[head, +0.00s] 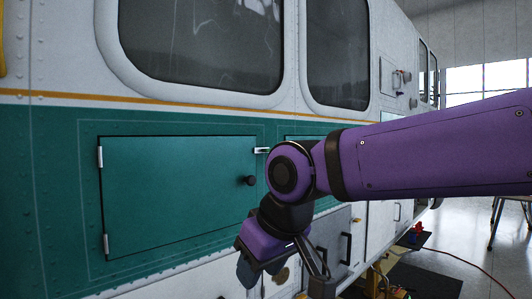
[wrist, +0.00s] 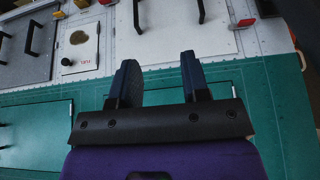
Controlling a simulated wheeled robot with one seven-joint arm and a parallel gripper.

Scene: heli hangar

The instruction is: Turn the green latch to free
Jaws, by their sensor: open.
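A green compartment door (head: 175,190) is closed in the helicopter's green side band, in the head view. A small silver latch piece (head: 262,150) sits at its upper right edge, with a black round knob (head: 248,181) below it. No separate green-coloured latch stands out, and I cannot tell the latch's setting. My gripper (head: 284,277) points down, below and right of the knob. In the wrist view my gripper (wrist: 158,76) is open, its two fingers apart with nothing between them. My arm hides the panel right of the latch.
Lower white and grey panels carry black handles (head: 346,248); in the wrist view, another black handle (wrist: 30,38) and a black knob (wrist: 67,62) show. Dark mats (head: 425,285) and a cable lie on the floor at right. A stand leg (head: 497,225) is farther right.

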